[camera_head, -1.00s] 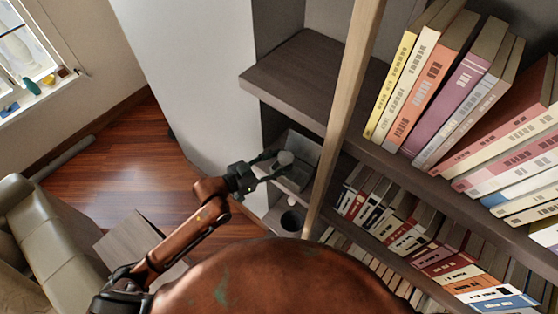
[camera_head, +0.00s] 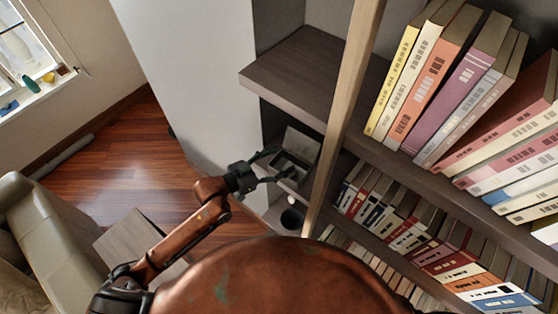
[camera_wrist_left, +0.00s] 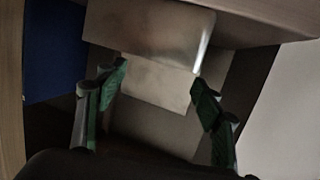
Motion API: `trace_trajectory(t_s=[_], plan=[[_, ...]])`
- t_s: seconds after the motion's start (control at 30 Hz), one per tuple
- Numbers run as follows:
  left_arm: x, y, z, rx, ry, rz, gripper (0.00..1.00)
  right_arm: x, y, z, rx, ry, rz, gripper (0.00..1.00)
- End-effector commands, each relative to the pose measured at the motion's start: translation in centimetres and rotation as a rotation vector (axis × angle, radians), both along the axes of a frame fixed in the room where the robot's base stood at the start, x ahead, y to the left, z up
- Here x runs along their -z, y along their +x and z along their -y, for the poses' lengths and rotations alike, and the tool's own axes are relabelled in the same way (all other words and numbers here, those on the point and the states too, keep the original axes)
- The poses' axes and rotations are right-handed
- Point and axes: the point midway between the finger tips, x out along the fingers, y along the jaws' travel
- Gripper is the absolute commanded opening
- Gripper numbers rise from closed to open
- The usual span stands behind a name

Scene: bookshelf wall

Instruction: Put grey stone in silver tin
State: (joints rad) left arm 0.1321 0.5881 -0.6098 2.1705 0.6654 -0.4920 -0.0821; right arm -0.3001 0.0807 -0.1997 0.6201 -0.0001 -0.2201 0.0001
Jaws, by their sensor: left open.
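The silver tin (camera_head: 301,146) stands on a shelf of the bookcase with its lid raised at the back. In the left wrist view the tin's shiny metal (camera_wrist_left: 150,30) fills the upper middle, between and beyond my fingertips. My left gripper (camera_head: 275,166) is open at the tin, with its fingers over the tin's front part. I cannot make out the grey stone in either view now; the tin's inside is partly hidden by the fingers. My right gripper is not in view.
A wooden upright (camera_head: 342,110) stands close to the right of the tin. A shelf board (camera_head: 305,75) hangs above it. Several books fill the shelves at right. The wood floor (camera_head: 130,165) is open at left.

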Motion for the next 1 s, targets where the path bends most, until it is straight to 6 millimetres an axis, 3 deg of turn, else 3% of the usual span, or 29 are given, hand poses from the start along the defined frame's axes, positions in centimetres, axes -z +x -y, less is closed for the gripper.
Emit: trace_trajectory(t_s=[0.17, 0.3, 0.7, 1.0], plan=[[-0.3, 0.0, 0.0, 0.0, 0.0, 0.0, 0.61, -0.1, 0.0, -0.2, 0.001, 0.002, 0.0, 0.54], [-1.6, -0.1, -0.2, -0.001, -0.001, 0.001, 0.61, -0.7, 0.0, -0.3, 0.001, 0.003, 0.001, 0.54], [-2.6, -5.1, -6.6, -0.001, 0.004, -0.001, 0.61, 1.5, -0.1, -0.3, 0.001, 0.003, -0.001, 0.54], [-3.4, -7.0, -9.0, 0.0, -0.001, -0.001, 0.61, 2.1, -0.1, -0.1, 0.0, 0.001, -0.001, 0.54]])
